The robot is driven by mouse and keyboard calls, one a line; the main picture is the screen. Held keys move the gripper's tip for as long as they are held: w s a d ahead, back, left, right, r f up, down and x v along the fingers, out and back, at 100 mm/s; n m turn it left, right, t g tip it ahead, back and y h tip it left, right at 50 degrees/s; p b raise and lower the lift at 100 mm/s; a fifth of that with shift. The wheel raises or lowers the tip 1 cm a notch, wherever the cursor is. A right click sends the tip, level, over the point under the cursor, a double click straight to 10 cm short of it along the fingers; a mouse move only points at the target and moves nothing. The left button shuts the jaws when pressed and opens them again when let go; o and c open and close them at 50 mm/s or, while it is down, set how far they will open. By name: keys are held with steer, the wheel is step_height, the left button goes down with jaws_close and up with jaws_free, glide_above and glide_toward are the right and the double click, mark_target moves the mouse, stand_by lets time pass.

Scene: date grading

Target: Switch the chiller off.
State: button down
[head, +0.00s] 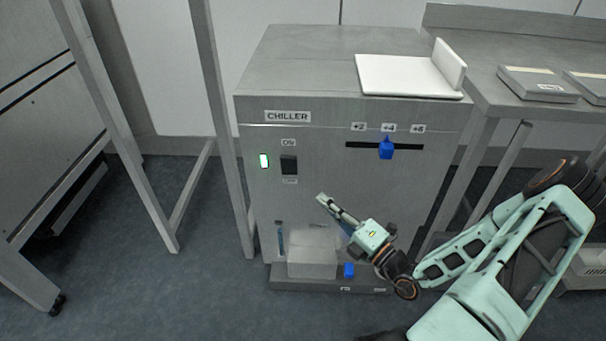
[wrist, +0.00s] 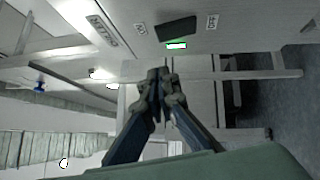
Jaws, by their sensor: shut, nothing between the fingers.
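The chiller (head: 330,110) is a grey metal cabinet with a CHILLER label. Its black rocker switch (head: 289,165) sits on the upper left of the front, between ON above and a small label below. The indicator light (head: 264,161) left of it glows green. In the wrist view the switch (wrist: 176,28) and lit indicator (wrist: 176,45) show beyond the fingertips. I cannot tell which way the rocker is tipped. My gripper (head: 322,200) is shut and empty, below and right of the switch, apart from it; its fingers also show in the wrist view (wrist: 158,82).
A blue slider (head: 387,149) stands at +4 on the chiller's right. A white board with an upright edge (head: 405,76) lies on top. A pale box (head: 312,258) and small blue knob (head: 349,270) are low in front. Metal frame legs (head: 222,130) stand left.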

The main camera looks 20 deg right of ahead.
stand_by(0.3)
steer(key=b, duration=0.3)
glide_toward(291, 158)
steer(key=w+a, duration=0.3)
steer(key=w, duration=0.1)
steer(key=shift+w+r, duration=0.4)
steer(key=shift+w, duration=0.1)
steer(key=shift+d, duration=0.1)
